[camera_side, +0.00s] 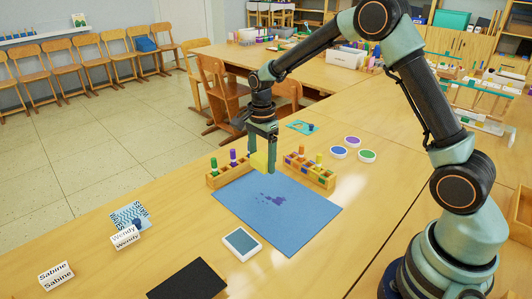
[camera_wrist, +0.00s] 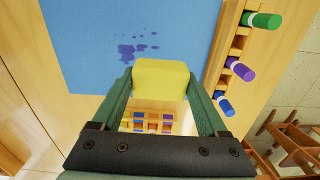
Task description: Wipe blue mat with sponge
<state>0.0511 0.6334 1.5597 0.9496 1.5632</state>
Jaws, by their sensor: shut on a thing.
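The blue mat (camera_side: 250,217) lies flat on the table, and it also shows in the wrist view (camera_wrist: 85,60). Purple stains (camera_side: 273,199) mark its middle; in the wrist view the stains (camera_wrist: 133,52) lie just beyond the sponge. The yellow sponge (camera_wrist: 160,79) is held between the two fingers of my gripper (camera_wrist: 160,90). In the side view the sponge (camera_side: 259,161) hangs near the mat's far edge, between two wooden racks. My gripper (camera_side: 262,158) points down. The side view does not clearly show whether the sponge touches anything.
Wooden racks with coloured pegs stand left (camera_side: 229,170) and right (camera_side: 310,170) of my gripper. A white-framed tablet-like item (camera_side: 242,243) and a black sheet (camera_side: 188,280) lie nearer. Name cards (camera_side: 126,237) stand at left. Round paint lids (camera_side: 352,141) sit at right.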

